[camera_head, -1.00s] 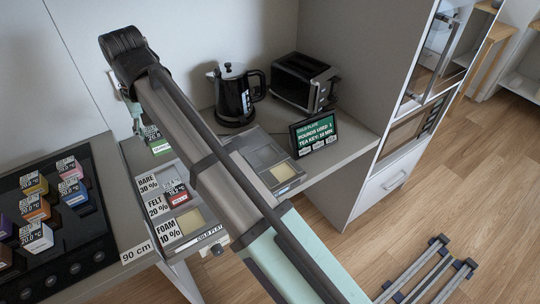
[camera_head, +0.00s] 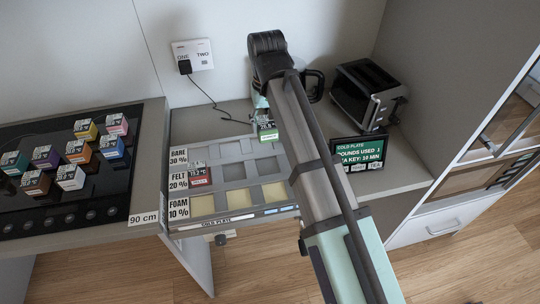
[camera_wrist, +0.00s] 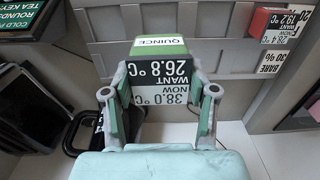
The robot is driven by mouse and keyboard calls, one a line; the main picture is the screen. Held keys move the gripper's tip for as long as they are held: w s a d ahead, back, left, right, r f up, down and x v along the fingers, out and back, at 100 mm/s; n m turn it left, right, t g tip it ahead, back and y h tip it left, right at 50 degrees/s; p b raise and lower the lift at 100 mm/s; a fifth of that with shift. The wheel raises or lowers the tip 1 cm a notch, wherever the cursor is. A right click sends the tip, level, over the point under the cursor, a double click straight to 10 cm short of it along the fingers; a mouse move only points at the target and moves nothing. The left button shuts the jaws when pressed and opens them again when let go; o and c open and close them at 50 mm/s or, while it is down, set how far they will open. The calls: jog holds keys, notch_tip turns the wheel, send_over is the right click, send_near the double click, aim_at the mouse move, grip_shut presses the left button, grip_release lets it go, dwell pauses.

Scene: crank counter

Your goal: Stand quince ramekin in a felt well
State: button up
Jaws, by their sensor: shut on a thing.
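The quince ramekin (camera_head: 267,131), a block with a green band and a dark and grey temperature label, is in my gripper (camera_wrist: 163,100). In the wrist view the quince ramekin (camera_wrist: 158,66) sits between both fingers, its label reading 38.0 °C now and 26.8 °C want. In the head view it appears over the back of the cold plate tray (camera_head: 236,221); its height is hard to tell. The felt row (camera_head: 235,171) is the middle row of wells. A red ramekin (camera_head: 200,178) is at its left end. My arm hides the tray's right end.
A hob (camera_head: 110,190) with several coloured ramekins is at left. A toaster (camera_head: 368,95) and a display (camera_head: 360,152) stand right of my arm. A kettle (camera_head: 314,84) is mostly hidden behind it. A corded wall socket (camera_head: 192,56) is behind.

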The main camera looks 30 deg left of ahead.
notch_tip(320, 180, down, 14)
jog(key=shift+f+p, duration=0.15)
jog(key=shift+p, duration=1)
jog(key=shift+f, duration=0.15)
jog(key=o, duration=1.3)
jog(key=shift+o, duration=0.2)
notch_tip(320, 180, up, 12)
jog(key=shift+r+b, duration=0.15)
jog(key=shift+b, duration=0.9)
